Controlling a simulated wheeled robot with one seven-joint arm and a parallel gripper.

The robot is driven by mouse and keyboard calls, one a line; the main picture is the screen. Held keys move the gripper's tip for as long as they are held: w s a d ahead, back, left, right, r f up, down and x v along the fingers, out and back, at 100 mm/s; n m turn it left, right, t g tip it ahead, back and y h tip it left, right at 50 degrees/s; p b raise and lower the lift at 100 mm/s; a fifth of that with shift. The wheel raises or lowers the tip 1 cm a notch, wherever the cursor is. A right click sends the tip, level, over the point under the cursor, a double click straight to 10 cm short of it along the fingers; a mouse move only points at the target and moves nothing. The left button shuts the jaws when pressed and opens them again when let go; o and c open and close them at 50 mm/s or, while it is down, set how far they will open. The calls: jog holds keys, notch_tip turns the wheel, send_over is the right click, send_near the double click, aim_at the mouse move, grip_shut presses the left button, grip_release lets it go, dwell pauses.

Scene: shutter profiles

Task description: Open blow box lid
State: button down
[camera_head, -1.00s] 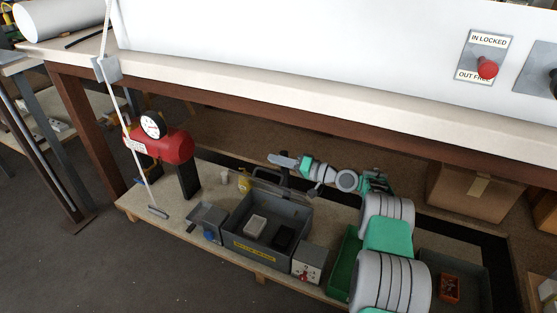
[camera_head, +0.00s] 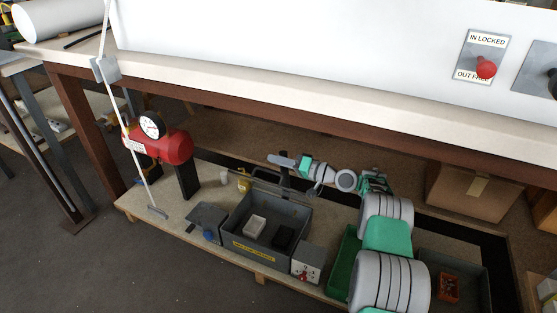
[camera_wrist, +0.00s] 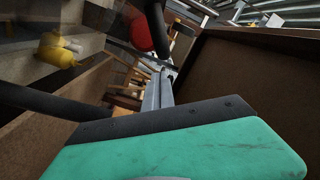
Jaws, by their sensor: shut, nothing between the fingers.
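A grey open-topped box (camera_head: 238,241) with a yellow label stands on the low shelf. A pale block and a black block lie inside it. A dark bar (camera_head: 266,183) shows at its back edge. Left of it is a small grey box with a flat dark top (camera_head: 207,214) and a blue part on its front. I cannot tell which of these is the blow box, as the label is unreadable. My gripper (camera_head: 274,159) is shut and empty, above the rear of the larger box. In the wrist view my gripper (camera_wrist: 163,78) shows as a narrow grey shape.
A red tank with a gauge (camera_head: 170,146) stands at the left. A control box (camera_head: 307,264) and a green bin (camera_head: 342,265) are at the right. The workbench edge (camera_head: 250,100) overhangs the shelf. A yellow object (camera_head: 244,182) stands behind.

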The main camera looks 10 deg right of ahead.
jog(key=c, duration=2.1)
grip_release()
jog(key=shift+a+r, duration=0.2)
jog(key=shift+a, duration=0.05)
jog(key=shift+c, duration=0.2)
jog(key=o, duration=0.6)
jog(key=shift+o, duration=0.2)
